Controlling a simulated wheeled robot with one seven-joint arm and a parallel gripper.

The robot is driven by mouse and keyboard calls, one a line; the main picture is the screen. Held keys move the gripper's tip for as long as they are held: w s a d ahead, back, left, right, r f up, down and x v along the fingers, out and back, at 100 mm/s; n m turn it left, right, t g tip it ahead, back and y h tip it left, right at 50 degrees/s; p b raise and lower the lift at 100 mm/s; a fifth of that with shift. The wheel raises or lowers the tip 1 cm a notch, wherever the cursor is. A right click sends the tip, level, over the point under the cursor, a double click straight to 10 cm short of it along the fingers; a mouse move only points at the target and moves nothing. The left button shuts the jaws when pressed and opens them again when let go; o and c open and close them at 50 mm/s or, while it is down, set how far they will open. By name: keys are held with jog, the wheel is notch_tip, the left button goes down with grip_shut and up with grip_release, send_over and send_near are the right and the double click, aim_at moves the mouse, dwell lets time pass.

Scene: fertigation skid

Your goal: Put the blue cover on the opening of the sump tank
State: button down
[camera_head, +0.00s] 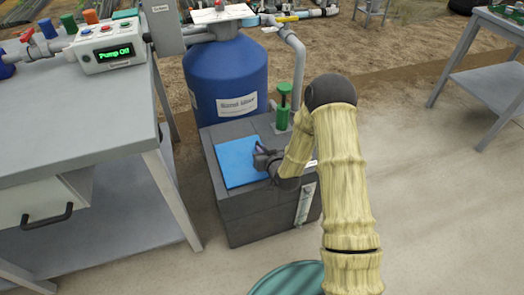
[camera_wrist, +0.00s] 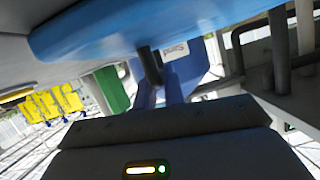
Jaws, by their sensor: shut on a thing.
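The blue cover (camera_head: 236,165) is a flat square panel over the top of the grey sump tank (camera_head: 260,209). In the head view it looks roughly level and aligned with the tank top; whether it rests there or hovers just above I cannot tell. The opening is not visible. My gripper (camera_head: 266,160) is at the cover's right part, shut on it. In the wrist view the cover (camera_wrist: 130,25) fills the upper part as a blue slab, with my gripper's fingers (camera_wrist: 158,85) at a dark piece just below it.
A blue barrel (camera_head: 226,85) stands behind the tank. A green-topped fitting (camera_head: 284,105) and grey pipe (camera_head: 298,65) rise near the tank's back right corner. A grey workbench (camera_head: 80,125) with a control box (camera_head: 108,52) stands close at left. The floor at right is open.

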jog(key=shift+s+f, duration=0.2)
jog(key=shift+f, duration=0.3)
jog(key=c, duration=1.4)
grip_release()
jog(key=shift+w+f, duration=0.1)
jog(key=shift+w, duration=0.05)
jog(key=shift+s+d+r, duration=0.15)
jog(key=shift+s+r, duration=0.2)
jog(key=shift+r, duration=0.05)
jog(key=p+v, duration=0.9)
jog(key=v, duration=0.7)
jog(key=shift+s+r, duration=0.2)
jog(key=shift+d, duration=0.1)
